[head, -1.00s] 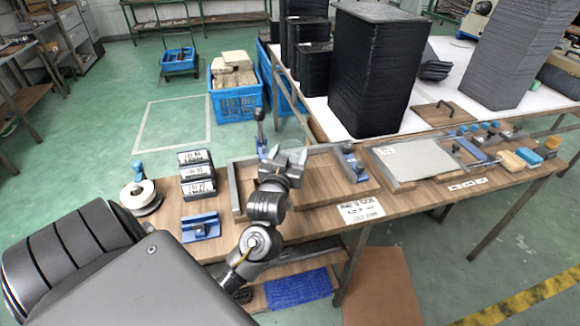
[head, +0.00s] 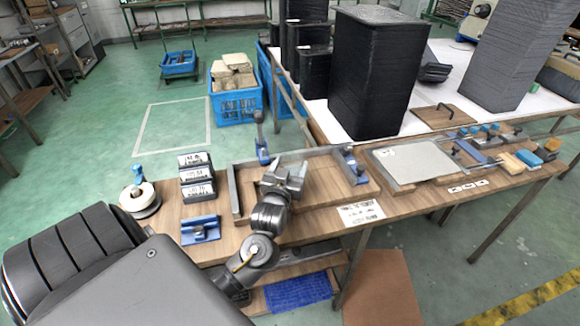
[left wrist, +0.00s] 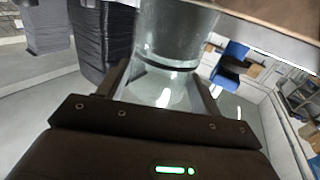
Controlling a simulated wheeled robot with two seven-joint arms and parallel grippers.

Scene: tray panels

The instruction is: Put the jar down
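The jar (left wrist: 175,38) is a clear, greyish see-through vessel. In the left wrist view it fills the space between the two dark fingers, which press on its sides. My left gripper (head: 285,178) is shut on it, over the framed wooden tray on the bench in the head view. The jar shows there only as a pale grey shape in the fingers, hard to tell from them. I cannot tell whether its base touches the wood. My right gripper is not in view.
Labelled blocks (head: 197,175), a tape roll (head: 139,197) and a blue fixture (head: 200,230) stand left. A grey panel (head: 415,163) lies right. Black stacks (head: 375,75) stand behind.

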